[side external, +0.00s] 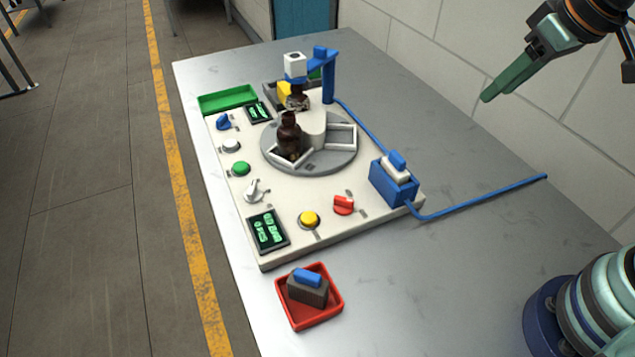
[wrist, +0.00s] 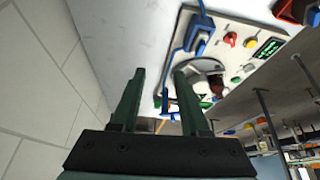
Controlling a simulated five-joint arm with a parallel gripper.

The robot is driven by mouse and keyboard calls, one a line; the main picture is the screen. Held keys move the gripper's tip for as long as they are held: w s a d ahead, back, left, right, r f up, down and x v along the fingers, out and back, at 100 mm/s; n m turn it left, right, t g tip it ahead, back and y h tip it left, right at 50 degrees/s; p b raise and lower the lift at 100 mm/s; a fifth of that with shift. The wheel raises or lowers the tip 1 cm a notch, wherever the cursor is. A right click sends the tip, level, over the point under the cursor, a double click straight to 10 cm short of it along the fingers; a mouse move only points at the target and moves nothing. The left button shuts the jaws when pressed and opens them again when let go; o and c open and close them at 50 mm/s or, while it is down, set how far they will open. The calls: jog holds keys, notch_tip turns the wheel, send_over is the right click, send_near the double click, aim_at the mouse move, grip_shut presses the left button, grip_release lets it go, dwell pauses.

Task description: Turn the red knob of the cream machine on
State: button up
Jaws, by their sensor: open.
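The cream machine (side external: 375,228) lies flat on the grey table. Its red knob (side external: 343,205) is on the panel's near right part, right of a yellow button (side external: 309,219). The red knob also shows in the wrist view (wrist: 230,40), near the top. My gripper (side external: 488,97) is high at the upper right in the side view, well apart from the machine and touching nothing. In the wrist view its two green fingers (wrist: 160,72) are spread with nothing between them.
A blue box (side external: 394,186) with a blue cable (side external: 480,205) sits at the machine's right edge. Brown bottles (side external: 289,135) stand on the grey turntable (side external: 318,170). A red tray (side external: 335,308) holds a dark block with a blue top. The table's right side is mostly clear.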

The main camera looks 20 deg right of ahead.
jog(key=w+a+f+n+g, duration=0.35)
jog(key=w+a, duration=0.25)
jog(key=a, duration=0.5)
jog(key=n+g, duration=0.2)
jog(key=n, duration=0.3)
send_near(344, 199)
jog(key=shift+m+t, duration=0.25)
jog(key=f, duration=0.8)
jog(key=shift+s+a+f, duration=0.1)
jog(key=shift+s+f, duration=0.1)
jog(key=shift+f, duration=0.1)
jog(key=shift+c, duration=0.3)
grip_shut()
